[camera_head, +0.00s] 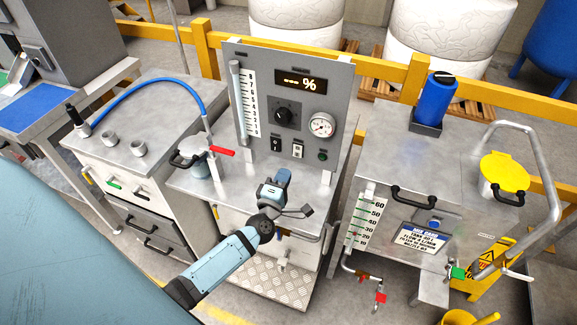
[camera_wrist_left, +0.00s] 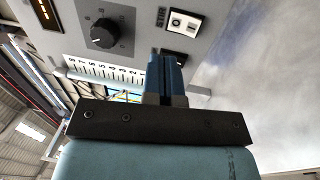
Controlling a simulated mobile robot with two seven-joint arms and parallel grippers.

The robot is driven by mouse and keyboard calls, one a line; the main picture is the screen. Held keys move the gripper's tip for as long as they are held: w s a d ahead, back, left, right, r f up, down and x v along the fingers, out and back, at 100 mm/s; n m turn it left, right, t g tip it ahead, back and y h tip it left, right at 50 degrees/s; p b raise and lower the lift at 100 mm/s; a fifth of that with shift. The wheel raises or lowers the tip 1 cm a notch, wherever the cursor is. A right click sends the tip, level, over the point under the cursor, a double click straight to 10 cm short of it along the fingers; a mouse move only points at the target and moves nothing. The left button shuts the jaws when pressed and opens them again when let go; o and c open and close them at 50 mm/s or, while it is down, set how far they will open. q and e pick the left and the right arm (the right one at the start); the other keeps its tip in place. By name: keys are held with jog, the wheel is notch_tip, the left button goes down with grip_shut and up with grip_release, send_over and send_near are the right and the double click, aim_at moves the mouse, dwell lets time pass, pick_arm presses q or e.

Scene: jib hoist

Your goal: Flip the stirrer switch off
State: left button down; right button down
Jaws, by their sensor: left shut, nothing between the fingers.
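The stirrer switch (camera_head: 298,150) is a small white rocker low on the grey upright panel (camera_head: 345,85). In the left wrist view it (camera_wrist_left: 184,22) sits beside a label reading STIR, near the top; I cannot tell which way it is tipped. A black rocker switch (camera_head: 277,144) is just left of it in the head view. My left gripper (camera_head: 284,174) is shut and empty, in front of and below the switches. In the left wrist view its blue fingertips (camera_wrist_left: 168,54) overlap the area by the black switch; contact is unclear. My right gripper is not in view.
The panel also bears a display (camera_head: 301,83), a knob (camera_head: 284,115), a round gauge (camera_head: 321,125), a green button (camera_head: 323,156) and a scale tube (camera_head: 240,105). A red-handled valve (camera_head: 222,151) stands left of my gripper. The steel tank (camera_head: 385,150) is at the right.

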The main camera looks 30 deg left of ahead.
pick_arm(q)
jog(key=s, duration=0.3)
jog(key=shift+s+d+r, duration=0.15)
jog(key=shift+d+r, duration=0.1)
jog(key=shift+d, duration=0.1)
